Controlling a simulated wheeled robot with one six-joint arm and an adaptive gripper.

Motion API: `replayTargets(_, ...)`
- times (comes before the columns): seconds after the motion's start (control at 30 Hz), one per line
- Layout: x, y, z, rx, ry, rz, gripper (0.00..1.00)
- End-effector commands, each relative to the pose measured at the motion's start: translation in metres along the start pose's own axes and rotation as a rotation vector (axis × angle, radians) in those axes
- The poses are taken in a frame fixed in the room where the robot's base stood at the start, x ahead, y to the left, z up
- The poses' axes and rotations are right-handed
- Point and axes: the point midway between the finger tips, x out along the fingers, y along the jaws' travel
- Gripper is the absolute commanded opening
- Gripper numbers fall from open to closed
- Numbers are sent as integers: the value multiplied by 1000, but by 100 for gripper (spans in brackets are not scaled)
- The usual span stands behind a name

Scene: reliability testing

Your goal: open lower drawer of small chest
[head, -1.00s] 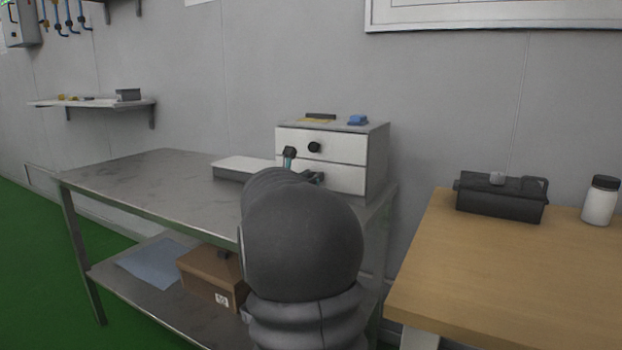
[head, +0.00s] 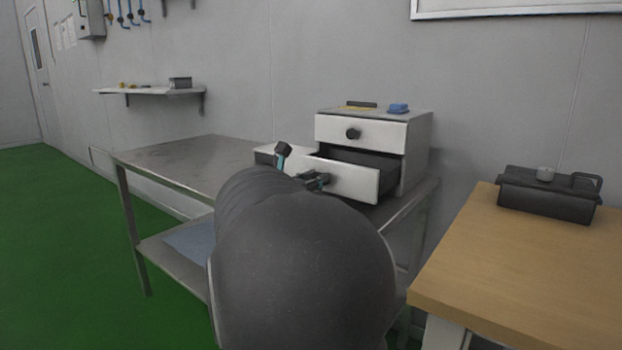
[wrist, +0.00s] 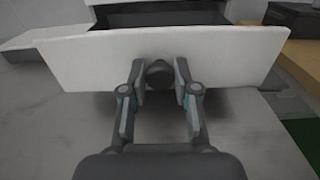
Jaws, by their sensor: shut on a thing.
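The small chest (head: 418,150) stands on the metal table, with white fronts and grey sides. Its lower drawer (head: 358,182) is pulled out, and the dark inside shows behind the white front. The upper drawer (head: 336,131) is shut, with a round black knob. In the wrist view the lower drawer front (wrist: 225,55) spans the picture, with its dark round knob (wrist: 159,74) between my fingers. My gripper (wrist: 159,82) is shut on this knob; it also shows in the head view (head: 305,170). My arm hides the lower left of the drawer front in the head view.
The metal table (head: 175,155) has bare top to the left, with a flat pale box (head: 268,152) beside the chest. A blue item (head: 398,108) lies on the chest. A wooden table (head: 510,255) with a black toolbox (head: 548,195) stands at right.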

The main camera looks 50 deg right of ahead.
Motion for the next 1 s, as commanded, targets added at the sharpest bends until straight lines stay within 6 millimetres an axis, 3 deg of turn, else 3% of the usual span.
replayTargets(0.07,0,0,1,0,-1,1,0)
replayTargets(0.1,0,0,1,0,-1,1,37)
replayTargets(0.17,0,0,1,0,-1,1,52)
replayTargets(0.2,0,0,1,0,-1,1,54)
replayTargets(0.57,-6,2,0,0,-1,4,54)
replayTargets(0.77,-35,2,0,2,-1,8,54)
replayTargets(1.0,-82,2,1,1,-1,8,54)
